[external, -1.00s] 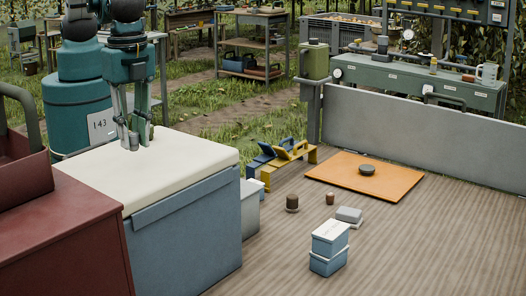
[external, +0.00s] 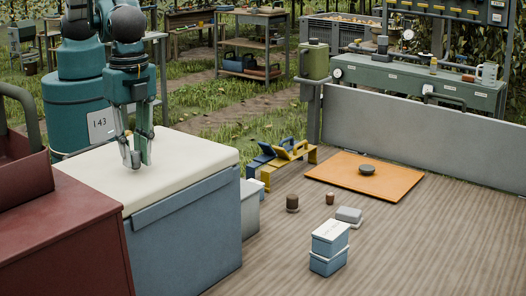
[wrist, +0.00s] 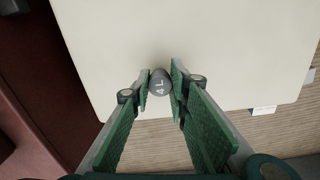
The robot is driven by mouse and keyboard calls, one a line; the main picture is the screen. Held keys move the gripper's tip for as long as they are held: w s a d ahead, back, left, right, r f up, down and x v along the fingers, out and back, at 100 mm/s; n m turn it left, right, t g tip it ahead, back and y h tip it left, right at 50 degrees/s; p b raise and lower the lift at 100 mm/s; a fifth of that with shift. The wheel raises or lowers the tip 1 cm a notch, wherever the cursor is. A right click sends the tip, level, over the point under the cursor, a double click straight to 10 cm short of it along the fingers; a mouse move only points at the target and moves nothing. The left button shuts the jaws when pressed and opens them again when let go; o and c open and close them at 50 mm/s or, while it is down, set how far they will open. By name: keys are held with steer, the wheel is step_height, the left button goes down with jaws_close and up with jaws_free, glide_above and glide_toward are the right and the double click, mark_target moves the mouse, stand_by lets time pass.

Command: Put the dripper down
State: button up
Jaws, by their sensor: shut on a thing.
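The dripper (wrist: 160,82) is a small dark grey cylinder with a pale "4 L" on its end. My gripper (wrist: 158,88) is shut on it, with one green-padded finger on each side. In the external view, my gripper (external: 137,162) points down over the cream top (external: 190,157) of the blue-grey chest. In the wrist view, the cream top (wrist: 220,50) lies behind the dripper. I cannot tell whether the dripper touches it.
The cream top is otherwise bare. A dark red box (external: 60,225) stands close on the left. On the wooden deck to the right are stacked blue boxes (external: 329,248) and an orange mat (external: 345,180) with a dark disc (external: 367,169).

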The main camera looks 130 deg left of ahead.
mark_target(135, 152)
steer(key=shift+f, duration=0.35)
steer(key=shift+f, duration=0.15)
steer(key=o, duration=0.7)
steer(key=shift+a+r+b, duration=0.1)
steer(key=shift+r+b, duration=0.35)
steer(key=shift+r, duration=5.7)
steer(key=shift+a, duration=0.1)
